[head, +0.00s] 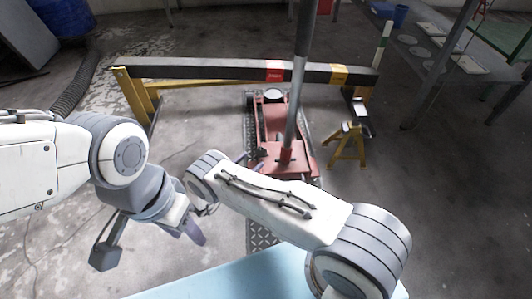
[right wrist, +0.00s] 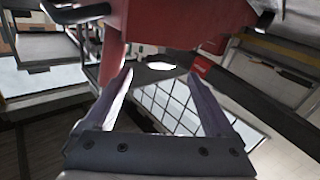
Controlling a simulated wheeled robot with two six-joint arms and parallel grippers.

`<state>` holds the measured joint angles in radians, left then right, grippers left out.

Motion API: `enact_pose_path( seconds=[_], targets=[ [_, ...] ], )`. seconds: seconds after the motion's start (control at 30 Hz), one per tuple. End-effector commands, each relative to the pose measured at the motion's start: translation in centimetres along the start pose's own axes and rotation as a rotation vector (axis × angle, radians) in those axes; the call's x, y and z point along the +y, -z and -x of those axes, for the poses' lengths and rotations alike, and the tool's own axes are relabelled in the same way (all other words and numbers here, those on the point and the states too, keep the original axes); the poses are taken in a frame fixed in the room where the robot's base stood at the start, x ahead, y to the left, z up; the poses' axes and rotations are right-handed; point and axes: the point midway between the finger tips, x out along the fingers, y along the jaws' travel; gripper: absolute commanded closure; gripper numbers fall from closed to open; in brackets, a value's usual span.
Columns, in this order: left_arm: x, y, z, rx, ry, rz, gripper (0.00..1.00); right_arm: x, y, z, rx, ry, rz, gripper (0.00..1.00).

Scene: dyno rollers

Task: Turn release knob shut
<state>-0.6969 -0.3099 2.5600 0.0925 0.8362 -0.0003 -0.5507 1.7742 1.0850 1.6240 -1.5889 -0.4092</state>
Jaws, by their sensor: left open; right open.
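A red floor jack (head: 271,118) stands on the floor in the middle of the head view. Its long grey handle (head: 298,80) rises from a red socket near its rear. I cannot make out the release knob for certain. My right arm crosses in front of the jack's rear and hides part of it. In the right wrist view, my right gripper (right wrist: 158,76) is open. Red metal (right wrist: 165,22) lies just beyond its fingertips, with a dark piece between the tips; contact is unclear. My left gripper (head: 197,226) is open, left of the jack, partly hidden by my arms.
A black beam (head: 205,70) on yellow supports spans behind the jack. A yellow jack stand (head: 346,148) is to its right. A pale blue surface (head: 235,277) lies at the front. Grey tables (head: 435,65) stand at the right. A dark hose (head: 76,82) lies back left.

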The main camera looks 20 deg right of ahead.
Motion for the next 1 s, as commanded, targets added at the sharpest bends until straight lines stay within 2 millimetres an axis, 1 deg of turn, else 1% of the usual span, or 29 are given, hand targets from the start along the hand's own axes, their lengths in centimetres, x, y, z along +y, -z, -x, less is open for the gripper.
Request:
enact_pose_path(
  seconds=[0.3, 0.4, 0.5, 0.67, 0.9, 0.93, 0.97, 1.0],
  targets=[
    [-0.1, -0.1, -2.0, 0.000, 0.000, 0.000, 0.53, 0.0, -0.2, -5.9, -0.002, -0.002, -0.001, 0.11],
    [-0.2, -0.1, -2.6, 0.000, 0.000, 0.000, 0.53, 0.0, -0.2, -7.5, -0.002, -0.001, 0.000, 0.11],
    [-0.2, -0.2, -3.0, 0.000, 0.000, 0.000, 0.53, -0.1, -0.1, -8.6, -0.002, 0.001, -0.002, 0.11],
    [-0.2, -0.2, -3.2, 0.000, 0.000, 0.000, 0.53, -0.1, 0.0, -9.5, -0.002, 0.003, 0.000, 0.11],
    [-0.2, -0.2, -3.1, 0.000, 0.000, 0.000, 0.53, -0.1, 0.1, -9.5, -0.002, 0.004, 0.000, 0.11],
    [-0.2, -0.2, -3.1, 0.000, 0.000, 0.000, 0.53, -0.1, 0.1, -9.5, -0.002, 0.004, 0.000, 0.15],
    [-0.2, -0.2, -3.1, 0.000, 0.000, 0.000, 0.53, -0.1, 0.1, -9.5, -0.002, 0.004, 0.000, 0.26],
    [-0.2, -0.2, -3.1, 0.000, 0.000, 0.000, 0.53, -0.1, 0.1, -9.5, -0.002, 0.004, 0.000, 0.41]
  ],
)
